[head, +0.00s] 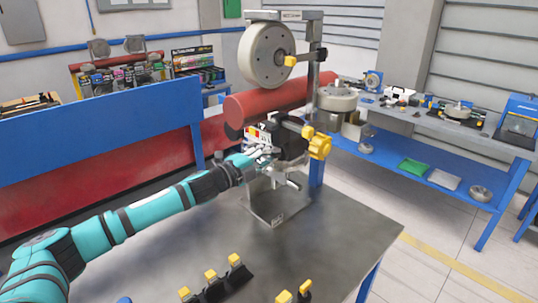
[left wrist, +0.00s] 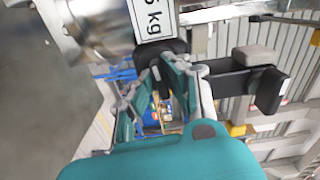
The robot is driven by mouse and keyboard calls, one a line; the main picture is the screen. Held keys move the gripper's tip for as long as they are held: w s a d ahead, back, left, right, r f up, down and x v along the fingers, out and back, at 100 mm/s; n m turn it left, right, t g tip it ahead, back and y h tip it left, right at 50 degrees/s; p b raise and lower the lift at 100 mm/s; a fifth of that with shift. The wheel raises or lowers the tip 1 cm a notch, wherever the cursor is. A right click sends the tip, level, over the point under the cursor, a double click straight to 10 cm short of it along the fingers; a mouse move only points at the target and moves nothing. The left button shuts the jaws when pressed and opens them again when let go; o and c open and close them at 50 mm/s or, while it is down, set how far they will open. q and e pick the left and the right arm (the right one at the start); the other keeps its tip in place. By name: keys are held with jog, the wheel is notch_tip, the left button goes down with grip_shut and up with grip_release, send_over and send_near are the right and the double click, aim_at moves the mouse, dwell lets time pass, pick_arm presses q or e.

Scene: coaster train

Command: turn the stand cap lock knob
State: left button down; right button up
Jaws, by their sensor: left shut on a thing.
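A metal stand (head: 277,205) stands upright on the grey table and bears a black head with a yellow knob (head: 320,146) on its right side. My left gripper (head: 264,153) reaches in from the left and meets the left side of this head. In the left wrist view my fingers (left wrist: 166,75) are closed around a dark knob-like part (left wrist: 160,48) just below a white label marked "kg" (left wrist: 152,18). The fingers hide much of that part, and I cannot tell for sure that it is the stand cap lock knob. My right gripper is not in view.
A large red cylinder (head: 275,98) and pale round discs (head: 266,55) stand close behind and above the stand. Yellow-topped black pieces (head: 235,262) lie at the table's front. The grey table's (head: 345,235) right part is clear. A black lever (left wrist: 262,80) sits right of my fingers.

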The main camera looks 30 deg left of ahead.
pick_arm(q)
jog(key=shift+m, duration=0.6)
jog(key=c, duration=1.4)
grip_release()
jog(key=shift+o, duration=0.2)
jog(key=v, duration=1.2)
